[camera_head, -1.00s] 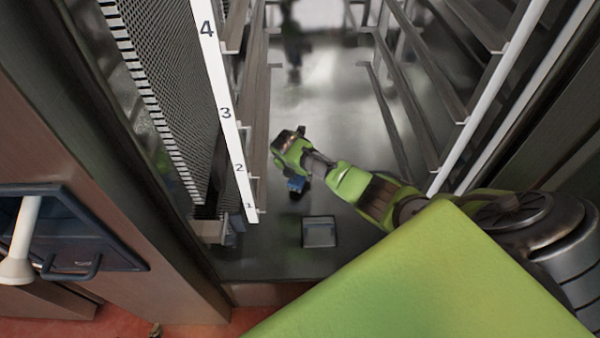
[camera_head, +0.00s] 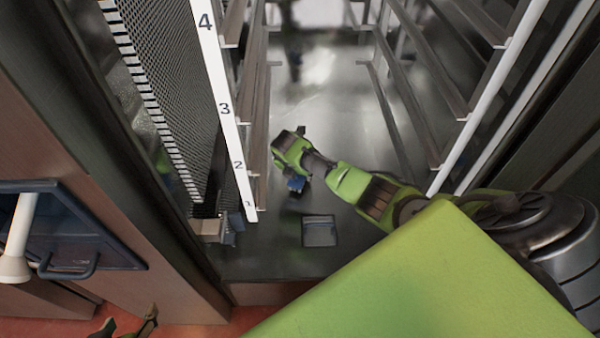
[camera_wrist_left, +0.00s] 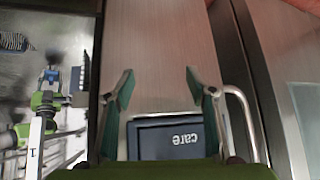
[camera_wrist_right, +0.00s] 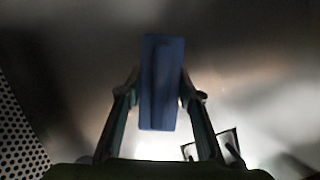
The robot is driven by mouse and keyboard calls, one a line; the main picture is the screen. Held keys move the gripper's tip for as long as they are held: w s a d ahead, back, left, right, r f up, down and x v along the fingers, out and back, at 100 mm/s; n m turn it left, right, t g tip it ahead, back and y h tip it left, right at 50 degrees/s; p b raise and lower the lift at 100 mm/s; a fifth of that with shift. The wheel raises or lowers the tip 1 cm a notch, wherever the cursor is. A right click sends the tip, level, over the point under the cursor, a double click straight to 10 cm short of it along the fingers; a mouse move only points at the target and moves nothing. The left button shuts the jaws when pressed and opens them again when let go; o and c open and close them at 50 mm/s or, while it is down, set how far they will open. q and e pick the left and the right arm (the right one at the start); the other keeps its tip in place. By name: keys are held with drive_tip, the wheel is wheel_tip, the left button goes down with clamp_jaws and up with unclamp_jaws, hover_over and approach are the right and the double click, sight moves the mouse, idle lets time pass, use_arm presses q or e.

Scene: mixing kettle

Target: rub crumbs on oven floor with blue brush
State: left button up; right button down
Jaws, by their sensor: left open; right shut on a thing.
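The blue brush (camera_wrist_right: 161,95) is held between the fingers of my right gripper (camera_wrist_right: 166,88), which is shut on it. In the head view my right arm reaches into the oven, and the brush (camera_head: 296,184) shows small and blue below the gripper, low near the oven floor (camera_head: 335,110). I cannot tell whether it touches the floor. No crumbs can be made out clearly on the floor. My left gripper (camera_head: 128,325) is open and empty, outside the oven at the bottom left. In the left wrist view its fingers (camera_wrist_left: 160,85) stand apart.
Numbered rack rails (camera_head: 224,110) and a perforated panel (camera_head: 170,75) line the oven's left side; more rails (camera_head: 415,110) stand on the right. A square recess (camera_head: 320,231) is in the floor near the front. A blue-grey panel with a handle (camera_head: 75,268) is at left.

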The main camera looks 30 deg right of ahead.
use_arm(q)
drive_tip(key=shift+w+d+r, duration=0.15)
drive_tip(key=shift+w+r, duration=0.1)
drive_tip(key=shift+w, duration=0.15)
use_arm(e)
drive_tip(key=shift+f, duration=0.15)
drive_tip(key=shift+f, duration=0.15)
use_arm(q)
drive_tip(key=shift+w+d+r+t, duration=0.2)
drive_tip(key=shift+w+r+t, duration=0.4)
drive_tip(key=shift+w, duration=0.15)
drive_tip(key=shift+w+d+r+t+h+b, duration=0.3)
drive_tip(key=shift+w+d+r+t+b, duration=0.15)
drive_tip(key=shift+w+r+t, duration=0.2)
use_arm(e)
drive_tip(key=shift+f, duration=0.35)
use_arm(q)
drive_tip(key=shift+w+r, duration=0.3)
drive_tip(key=shift+w+d+r+t, duration=0.15)
drive_tip(key=shift+w+r+t, duration=0.1)
drive_tip(key=shift+w+r, duration=0.05)
use_arm(e)
drive_tip(key=shift+f, duration=0.2)
use_arm(q)
drive_tip(key=shift+w+r, duration=0.1)
drive_tip(key=shift+r, duration=0.05)
